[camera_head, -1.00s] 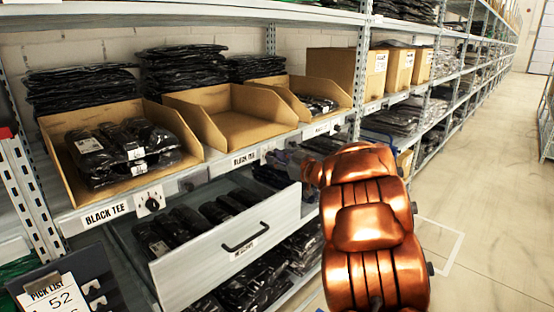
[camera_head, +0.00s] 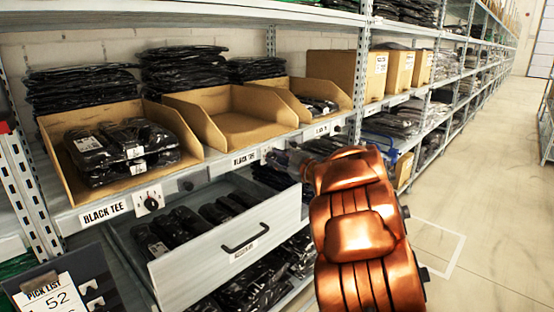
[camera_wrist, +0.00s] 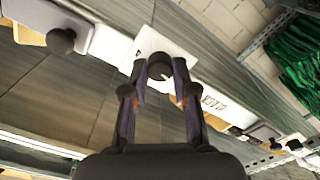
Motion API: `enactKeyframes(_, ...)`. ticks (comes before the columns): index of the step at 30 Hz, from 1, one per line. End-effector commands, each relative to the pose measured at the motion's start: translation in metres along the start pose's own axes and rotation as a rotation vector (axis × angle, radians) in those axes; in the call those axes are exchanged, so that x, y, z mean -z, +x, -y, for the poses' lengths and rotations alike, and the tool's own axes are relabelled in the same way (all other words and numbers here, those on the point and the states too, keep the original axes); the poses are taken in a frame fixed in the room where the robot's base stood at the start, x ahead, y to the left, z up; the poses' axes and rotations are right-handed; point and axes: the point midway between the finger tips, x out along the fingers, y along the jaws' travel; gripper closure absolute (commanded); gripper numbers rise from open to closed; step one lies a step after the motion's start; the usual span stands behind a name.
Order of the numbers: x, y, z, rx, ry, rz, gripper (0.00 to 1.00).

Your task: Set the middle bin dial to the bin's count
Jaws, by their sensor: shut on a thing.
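The middle bin (camera_head: 240,118) is an open cardboard bin on the shelf, and its visible floor looks empty. Its label (camera_head: 245,158) is on the shelf edge below it. In the wrist view, the dial (camera_wrist: 160,67) is a dark round knob on a white plate (camera_wrist: 168,42). My gripper (camera_wrist: 158,72) is shut on this knob, one finger on each side. In the head view, my gripper (camera_head: 290,159) is at the shelf edge, right of the middle label. The fingers and knob are too small there to read the setting, and the pointer is hidden in the wrist view.
The left bin (camera_head: 183,128) holds black packets, with its own dial (camera_head: 151,201) below. An open drawer (camera_head: 218,262) juts out beneath the shelf edge, close to my arm. A pick list (camera_head: 45,298) is at lower left. Open floor lies to the right.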

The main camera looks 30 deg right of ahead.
Motion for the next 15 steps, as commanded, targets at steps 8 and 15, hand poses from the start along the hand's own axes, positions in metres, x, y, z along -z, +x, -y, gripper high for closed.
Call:
enactKeyframes(8,0.0002,0.0,-0.0002,0.0,0.0,-0.001,0.57)
enactKeyframes(15,0.0001,0.0,0.0,0.0,0.001,0.0,0.47)
